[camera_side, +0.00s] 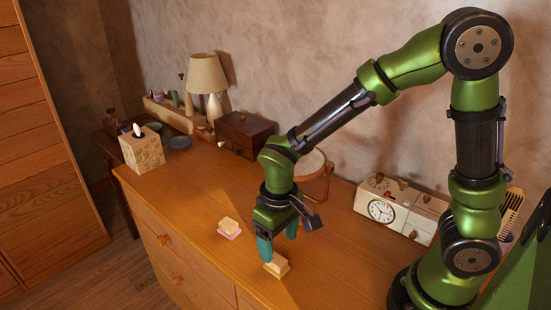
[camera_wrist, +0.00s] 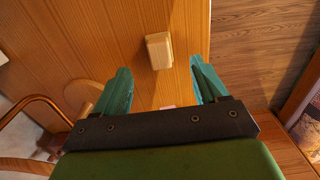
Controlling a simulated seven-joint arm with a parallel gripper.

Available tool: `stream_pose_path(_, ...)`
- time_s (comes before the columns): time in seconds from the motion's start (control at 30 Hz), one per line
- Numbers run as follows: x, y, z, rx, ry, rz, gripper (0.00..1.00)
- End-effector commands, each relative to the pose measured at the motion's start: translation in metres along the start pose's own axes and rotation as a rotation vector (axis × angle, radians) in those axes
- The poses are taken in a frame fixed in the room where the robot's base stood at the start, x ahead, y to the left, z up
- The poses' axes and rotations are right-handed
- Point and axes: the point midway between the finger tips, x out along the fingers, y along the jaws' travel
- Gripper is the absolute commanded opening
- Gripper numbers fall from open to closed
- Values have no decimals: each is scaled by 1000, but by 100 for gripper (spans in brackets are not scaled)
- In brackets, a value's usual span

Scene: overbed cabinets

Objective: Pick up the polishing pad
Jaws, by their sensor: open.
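Two small pads with block-shaped tops lie on the dresser top; I cannot tell for sure which is the polishing pad. One is cream and tan (camera_side: 276,264), just below and in front of my gripper (camera_side: 278,244). It also shows in the wrist view as a pale wooden block (camera_wrist: 158,50), just ahead of the gap between the fingertips (camera_wrist: 160,68). The other has a cream block on a pink base (camera_side: 229,229), left of my gripper. In the wrist view only a bit of pink (camera_wrist: 167,107) shows above the gripper mount. My gripper is open, teal-fingered, pointing down and empty.
A round mirror (camera_side: 313,173) stands behind my gripper. A white clock unit (camera_side: 399,211) is to its right. A wooden box (camera_side: 244,134), lamp (camera_side: 207,78) and tissue box (camera_side: 142,150) stand farther left. The dresser's front edge (camera_wrist: 205,30) is close to the pads.

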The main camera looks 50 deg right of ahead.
Motion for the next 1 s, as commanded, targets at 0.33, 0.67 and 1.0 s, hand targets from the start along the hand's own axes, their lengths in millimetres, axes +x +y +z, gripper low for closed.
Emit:
stream_pose_path(0.33,33,1,0,1,-3,1,72)
stream_pose_path(0.67,73,2,0,1,-1,0,72)
stream_pose_path(1.0,74,2,-1,0,1,0,56)
